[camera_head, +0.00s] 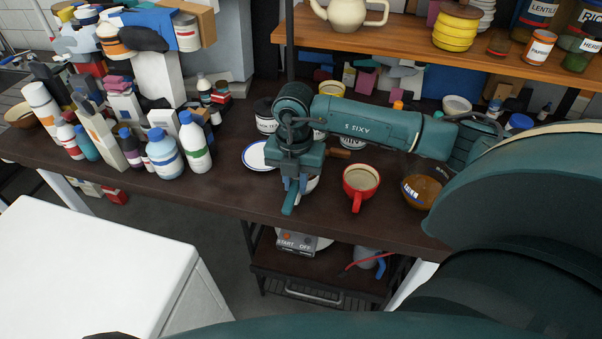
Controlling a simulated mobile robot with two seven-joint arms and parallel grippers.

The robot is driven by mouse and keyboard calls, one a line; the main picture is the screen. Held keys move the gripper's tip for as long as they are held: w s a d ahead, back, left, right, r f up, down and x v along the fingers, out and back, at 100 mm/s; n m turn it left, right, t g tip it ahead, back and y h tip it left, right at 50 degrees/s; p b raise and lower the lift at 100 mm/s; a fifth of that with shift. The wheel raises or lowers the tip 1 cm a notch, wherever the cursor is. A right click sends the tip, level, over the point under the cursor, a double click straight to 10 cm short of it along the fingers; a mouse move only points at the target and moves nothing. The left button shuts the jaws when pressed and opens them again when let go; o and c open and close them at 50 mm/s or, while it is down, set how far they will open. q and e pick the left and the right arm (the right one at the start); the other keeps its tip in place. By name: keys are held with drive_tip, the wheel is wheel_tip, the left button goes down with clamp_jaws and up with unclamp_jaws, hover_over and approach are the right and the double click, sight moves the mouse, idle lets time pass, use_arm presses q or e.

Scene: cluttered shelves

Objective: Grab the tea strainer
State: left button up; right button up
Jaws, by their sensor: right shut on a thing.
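My right gripper (291,190) points down at the front part of the dark counter, its arm reaching in from the right. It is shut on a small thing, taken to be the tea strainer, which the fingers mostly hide. A pale rounded edge (312,183) shows just right of the fingers; I cannot tell whether it belongs to the strainer or to a bowl behind. My left gripper is not in view.
A red mug (359,187) and a brown bowl (421,191) stand right of the gripper. A white plate (255,156) lies to its left. Bottles (165,155) and stacked goods crowd the counter's left. A shelf (420,46) with a teapot (347,14) hangs above.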

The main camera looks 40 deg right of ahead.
clamp_jaws()
drive_tip(key=shift+r, duration=0.15)
